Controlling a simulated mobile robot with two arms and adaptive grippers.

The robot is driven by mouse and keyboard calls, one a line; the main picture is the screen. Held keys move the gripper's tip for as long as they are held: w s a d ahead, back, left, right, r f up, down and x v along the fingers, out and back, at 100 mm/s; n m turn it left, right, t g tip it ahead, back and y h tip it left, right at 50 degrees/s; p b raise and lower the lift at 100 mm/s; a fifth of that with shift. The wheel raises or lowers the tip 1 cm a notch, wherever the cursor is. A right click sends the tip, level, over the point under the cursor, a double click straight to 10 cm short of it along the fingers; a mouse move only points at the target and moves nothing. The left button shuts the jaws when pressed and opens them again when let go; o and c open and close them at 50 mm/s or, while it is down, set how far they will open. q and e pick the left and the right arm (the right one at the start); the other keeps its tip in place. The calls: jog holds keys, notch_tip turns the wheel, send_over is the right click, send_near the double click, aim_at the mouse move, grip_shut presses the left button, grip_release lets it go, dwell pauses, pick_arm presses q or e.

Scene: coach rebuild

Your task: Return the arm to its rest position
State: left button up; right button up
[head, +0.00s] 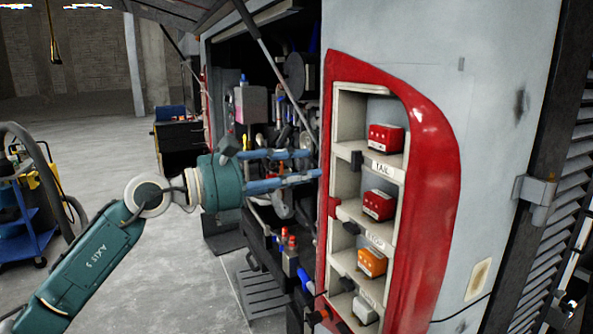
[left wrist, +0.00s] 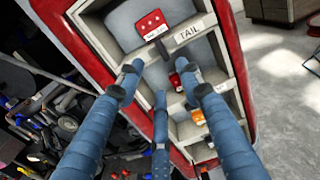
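My left gripper (head: 314,164) reaches in from the left on its teal arm (head: 85,262), with its blue fingers pointing at the left edge of the red-framed lamp rack (head: 432,190). In the left wrist view the fingers of my left gripper (left wrist: 161,76) are spread apart, with nothing held between them. They are in front of the shelf labelled TAIL (head: 382,168), which holds a red module (head: 385,138). Whether a fingertip touches the rack I cannot tell. My right gripper is in neither view.
Lower shelves hold another red module (head: 378,205), an orange module (head: 371,263) and a pale one (head: 365,310). An open engine bay (head: 280,130) with hoses lies behind my gripper. A blue cart (head: 25,215) stands at left. Grey floor between is clear.

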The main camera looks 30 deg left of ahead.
pick_arm(q)
jog(key=shift+s+a, duration=0.15)
jog(key=shift+s, duration=0.15)
